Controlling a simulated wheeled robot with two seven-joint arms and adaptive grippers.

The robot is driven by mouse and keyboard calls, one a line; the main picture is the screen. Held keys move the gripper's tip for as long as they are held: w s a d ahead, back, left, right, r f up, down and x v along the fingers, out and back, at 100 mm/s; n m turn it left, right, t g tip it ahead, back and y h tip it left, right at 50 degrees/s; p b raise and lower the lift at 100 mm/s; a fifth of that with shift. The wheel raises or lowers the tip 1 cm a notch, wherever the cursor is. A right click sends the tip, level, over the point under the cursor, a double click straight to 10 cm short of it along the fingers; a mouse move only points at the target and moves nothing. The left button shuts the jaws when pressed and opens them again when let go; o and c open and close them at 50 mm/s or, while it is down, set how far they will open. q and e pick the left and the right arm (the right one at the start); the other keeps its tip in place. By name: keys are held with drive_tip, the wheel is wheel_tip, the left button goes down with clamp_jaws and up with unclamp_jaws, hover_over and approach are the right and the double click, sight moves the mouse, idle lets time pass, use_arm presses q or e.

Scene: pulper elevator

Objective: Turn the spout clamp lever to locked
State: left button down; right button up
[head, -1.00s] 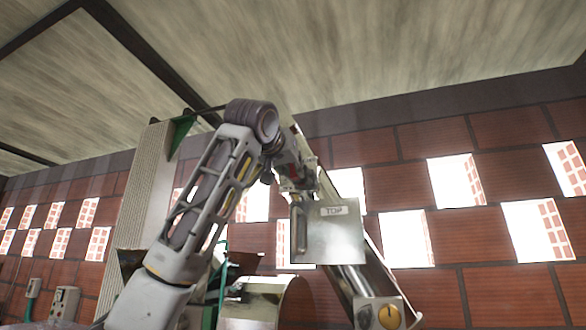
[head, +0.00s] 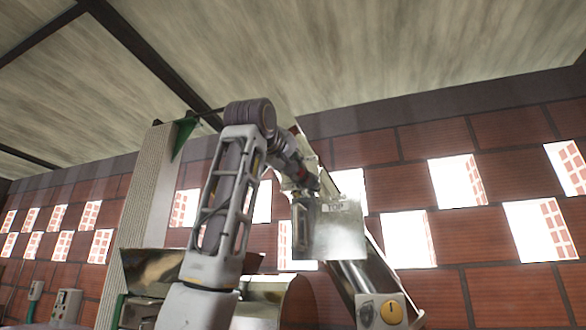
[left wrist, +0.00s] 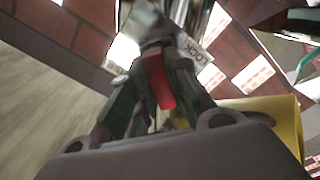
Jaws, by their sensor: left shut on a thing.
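The red lever grip (left wrist: 158,80) of the spout clamp lies between the fingers of my left gripper (left wrist: 155,62) in the left wrist view. The fingers are shut on it. A pale label reading LOCK (left wrist: 197,53), upside down in this view, is just beyond the fingers to the right. In the head view my left gripper (head: 302,222) hangs at the left side of a shiny metal box (head: 335,235) high on the machine. The lever's angle is hard to tell in the head view. My right gripper is in neither view.
A pale ribbed column (head: 147,210) stands at left. Behind is a brick wall (head: 500,280) with openings.

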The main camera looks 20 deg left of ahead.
use_arm(q)
drive_tip(key=shift+a+f+n, duration=0.1)
drive_tip(key=shift+f+n, duration=0.05)
drive_tip(key=shift+n, duration=1.7)
drive_tip(key=shift+f+n, duration=0.15)
drive_tip(key=shift+n, duration=1.7)
drive_tip(key=c, duration=1.4)
unclamp_jaws()
drive_tip(key=shift+a, duration=0.1)
drive_tip(key=shift+o, duration=0.2)
drive_tip(key=shift+s, duration=0.2)
drive_tip(key=s, duration=1.1)
drive_tip(key=shift+s+a, duration=0.2)
drive_tip(key=shift+s, duration=0.15)
